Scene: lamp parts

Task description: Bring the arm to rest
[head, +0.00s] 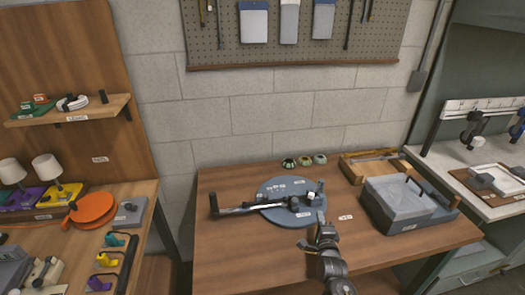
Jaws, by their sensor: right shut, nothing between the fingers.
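A round blue-grey disc (275,188) with pale lettering lies on the wooden table. A dark jointed lamp arm (250,207) lies low across it, its left end beyond the disc's left edge. My right gripper (320,217) comes up from the bottom, just to the right of the disc's front right edge. It is shut and empty; whether it touches the disc or lamp arm is hard to tell. My left gripper is not in view.
Several small round pots (304,161) stand at the back. The front left of the table is clear. A side bench (80,235) holds lamps and an orange disc.

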